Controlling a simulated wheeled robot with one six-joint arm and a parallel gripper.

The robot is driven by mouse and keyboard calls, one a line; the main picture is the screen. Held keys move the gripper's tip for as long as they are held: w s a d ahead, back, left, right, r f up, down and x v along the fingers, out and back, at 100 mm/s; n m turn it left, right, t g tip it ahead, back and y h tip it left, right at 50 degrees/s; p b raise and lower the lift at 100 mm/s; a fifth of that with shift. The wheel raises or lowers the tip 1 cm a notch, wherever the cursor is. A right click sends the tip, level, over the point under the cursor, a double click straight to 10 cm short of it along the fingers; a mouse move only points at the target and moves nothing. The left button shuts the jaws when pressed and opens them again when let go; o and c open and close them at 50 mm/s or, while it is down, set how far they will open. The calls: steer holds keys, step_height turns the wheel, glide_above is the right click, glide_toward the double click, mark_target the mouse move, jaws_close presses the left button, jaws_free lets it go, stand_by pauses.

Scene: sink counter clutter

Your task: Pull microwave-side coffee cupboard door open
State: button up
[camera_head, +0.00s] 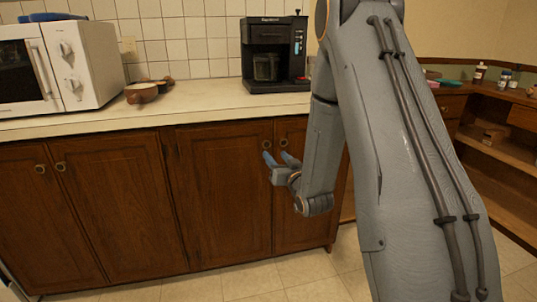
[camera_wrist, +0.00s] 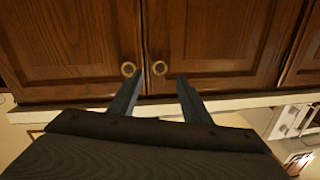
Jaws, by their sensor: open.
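The microwave-side coffee cupboard door (camera_head: 220,200) is brown wood, closed, below and left of the coffee maker. It fills the middle-right of the wrist view (camera_wrist: 215,45), which looks upside down. Its round brass-coloured knob (camera_head: 267,145) is at its upper right corner; in the wrist view the knob (camera_wrist: 160,68) lies between the fingertip lines. My gripper (camera_head: 277,156) is open and empty in front of the doors, just below the knobs in the head view. Its fingers (camera_wrist: 160,79) point towards the door. I cannot tell the gap between fingertips and knob.
The neighbouring door (camera_head: 293,220) is closed, its knob (camera_wrist: 128,69) close beside the other. Tiled floor (camera_head: 215,284) lies in front.

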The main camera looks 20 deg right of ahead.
mark_target(267, 145)
steer(key=shift+w+a, duration=0.1)
steer(key=shift+w, duration=3.8)
jaws_close()
